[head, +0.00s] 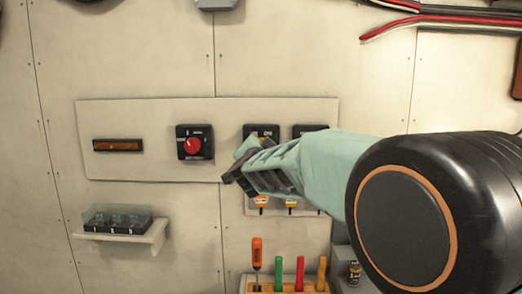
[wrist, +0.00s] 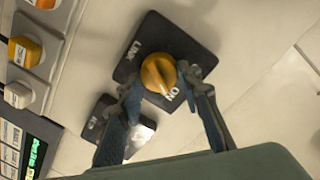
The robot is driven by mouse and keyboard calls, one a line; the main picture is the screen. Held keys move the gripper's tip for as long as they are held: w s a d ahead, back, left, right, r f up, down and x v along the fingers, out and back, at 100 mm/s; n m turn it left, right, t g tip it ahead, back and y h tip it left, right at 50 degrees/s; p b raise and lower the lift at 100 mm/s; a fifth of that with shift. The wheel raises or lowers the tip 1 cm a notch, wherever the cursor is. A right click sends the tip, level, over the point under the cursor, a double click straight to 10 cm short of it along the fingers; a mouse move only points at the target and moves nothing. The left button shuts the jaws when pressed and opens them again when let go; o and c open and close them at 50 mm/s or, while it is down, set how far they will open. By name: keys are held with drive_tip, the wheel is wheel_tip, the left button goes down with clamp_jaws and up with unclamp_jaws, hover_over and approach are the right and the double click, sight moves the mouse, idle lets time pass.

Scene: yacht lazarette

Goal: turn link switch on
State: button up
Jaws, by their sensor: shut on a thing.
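The link switch is a yellow-orange rotary knob (wrist: 158,72) on a black plate (wrist: 181,42) marked LINK and ON in the wrist view. The ON mark lies beside the knob, on the side nearer my gripper. My gripper (wrist: 163,84) is shut on the knob, with one finger on each side of it. Where the knob's ridge points is hard to read. In the head view, my gripper (head: 246,162) reaches in from the right and covers much of the switch plate (head: 262,130).
A red rotary switch (head: 193,146) sits left of my gripper on the same panel (head: 130,170). Another black plate (head: 309,130) is close on the right, partly behind my arm. Orange-capped parts (head: 262,201) sit below. A tool rack (head: 290,284) and small shelf (head: 125,232) are lower.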

idle(0.5)
drive_tip(key=o, duration=1.2)
drive_tip(key=shift+c, duration=0.2)
drive_tip(key=shift+s, duration=0.1)
drive_tip(key=s, duration=0.7)
drive_tip(key=shift+s+a+r, duration=0.15)
drive_tip(key=shift+s+r, duration=0.05)
